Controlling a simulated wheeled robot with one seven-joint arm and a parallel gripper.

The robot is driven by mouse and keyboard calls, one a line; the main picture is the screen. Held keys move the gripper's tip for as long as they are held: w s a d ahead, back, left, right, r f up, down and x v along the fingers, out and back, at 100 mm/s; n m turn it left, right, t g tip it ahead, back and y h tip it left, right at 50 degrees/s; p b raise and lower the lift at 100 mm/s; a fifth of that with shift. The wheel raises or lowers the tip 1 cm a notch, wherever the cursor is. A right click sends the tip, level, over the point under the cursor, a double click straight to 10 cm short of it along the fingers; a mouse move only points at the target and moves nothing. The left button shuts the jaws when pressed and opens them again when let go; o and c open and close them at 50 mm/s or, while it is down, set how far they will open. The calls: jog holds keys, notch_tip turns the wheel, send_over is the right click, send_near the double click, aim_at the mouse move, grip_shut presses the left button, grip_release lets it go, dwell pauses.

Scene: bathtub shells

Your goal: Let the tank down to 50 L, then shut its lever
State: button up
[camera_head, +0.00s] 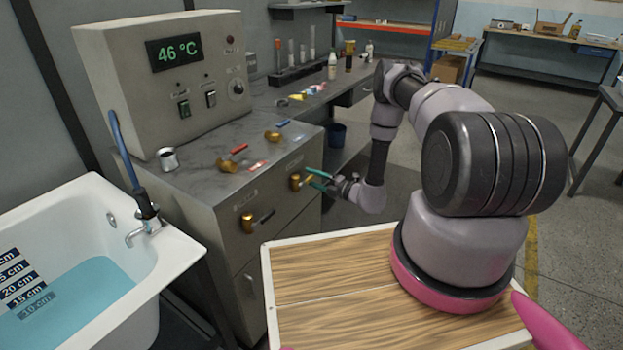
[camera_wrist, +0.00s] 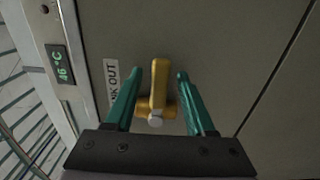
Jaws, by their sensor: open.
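A brass valve (camera_head: 296,183) with a lever sits on the cabinet's front. In the wrist view its yellow lever (camera_wrist: 159,85) stands between my fingers, beside a partly hidden label (camera_wrist: 112,82) ending in "OUT". My gripper (camera_wrist: 158,73) has teal fingers, open on either side of the lever, with gaps showing on both sides. In the head view my gripper (camera_head: 316,181) is at this valve, seen from the side. The grey box (camera_head: 160,80) on the cabinet has a green display (camera_head: 173,53) reading 46 °C. No litre reading is visible.
A second brass valve (camera_head: 247,222) with a dark handle is to the left on the cabinet front. Two brass valves, one with a red handle (camera_head: 239,149), sit on the countertop. The bathtub (camera_head: 180,245) at left holds shallow blue water (camera_head: 85,300) beside a cm scale.

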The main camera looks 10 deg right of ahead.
jog(key=shift+w+a, duration=0.2)
grip_shut()
dwell(1.4)
